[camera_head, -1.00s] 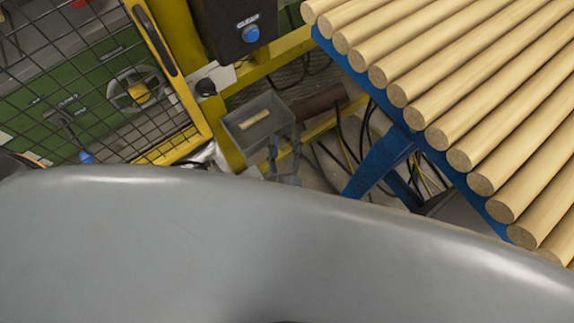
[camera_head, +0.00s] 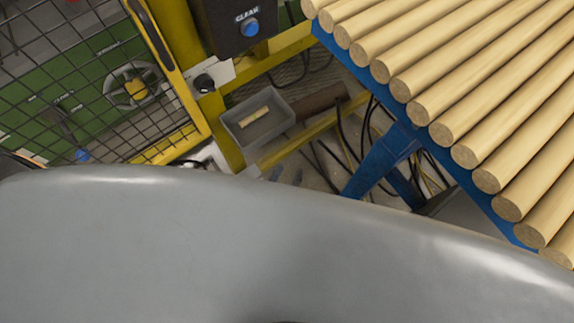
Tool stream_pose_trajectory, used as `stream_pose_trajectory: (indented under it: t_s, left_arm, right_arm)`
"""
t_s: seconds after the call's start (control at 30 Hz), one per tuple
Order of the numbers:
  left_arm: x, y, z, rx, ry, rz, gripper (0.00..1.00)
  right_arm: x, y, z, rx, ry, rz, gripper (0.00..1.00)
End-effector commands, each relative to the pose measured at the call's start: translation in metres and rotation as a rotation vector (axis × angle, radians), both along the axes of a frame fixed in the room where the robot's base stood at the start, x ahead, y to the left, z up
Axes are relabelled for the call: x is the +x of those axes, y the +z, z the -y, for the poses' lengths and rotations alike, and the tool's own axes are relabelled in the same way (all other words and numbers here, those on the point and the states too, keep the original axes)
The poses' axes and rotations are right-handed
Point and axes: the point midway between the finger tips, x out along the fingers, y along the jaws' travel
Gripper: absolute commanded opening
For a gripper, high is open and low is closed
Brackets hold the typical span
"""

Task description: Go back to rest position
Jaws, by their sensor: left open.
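A short pale wood piece (camera_head: 254,115) lies inside the box. My right gripper is not in view.
A blue-framed rack (camera_head: 385,150) of several wood rods (camera_head: 470,75) fills the upper right. A yellow-framed mesh guard (camera_head: 90,90) stands at left. A dark control box with a blue button (camera_head: 250,28) is at the top. Cables (camera_head: 345,150) lie on the floor.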

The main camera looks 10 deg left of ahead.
Motion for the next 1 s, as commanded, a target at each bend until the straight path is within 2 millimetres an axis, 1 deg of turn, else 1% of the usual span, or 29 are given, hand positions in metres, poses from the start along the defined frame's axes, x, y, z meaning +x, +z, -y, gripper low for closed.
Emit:
stream_pose_trajectory:
  t_s: [0.13,0.67,0.73,0.77,0.87,0.97,1.0]
  left_arm:
    - [-0.002,-0.005,-0.001,0.007,-0.008,-0.014,0.48]
    - [-0.002,-0.005,-0.001,0.007,-0.009,-0.014,0.48]
    - [-0.003,-0.009,-0.001,0.012,-0.014,-0.022,0.48]
    - [-0.005,-0.013,-0.002,0.018,-0.020,-0.034,0.48]
    - [-0.019,-0.042,-0.009,0.061,-0.065,-0.118,0.48]
    - [-0.049,-0.092,-0.025,0.131,-0.133,-0.280,0.48]
    - [-0.066,-0.114,-0.035,0.164,-0.160,-0.362,0.48]
  right_arm:
    - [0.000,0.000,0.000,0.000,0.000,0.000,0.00]
    - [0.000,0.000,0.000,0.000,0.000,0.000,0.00]
    - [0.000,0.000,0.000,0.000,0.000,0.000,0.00]
    - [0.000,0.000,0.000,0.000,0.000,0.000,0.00]
    - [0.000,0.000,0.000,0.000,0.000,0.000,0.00]
    - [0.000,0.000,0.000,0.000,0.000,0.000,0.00]
    - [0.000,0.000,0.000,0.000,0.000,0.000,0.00]
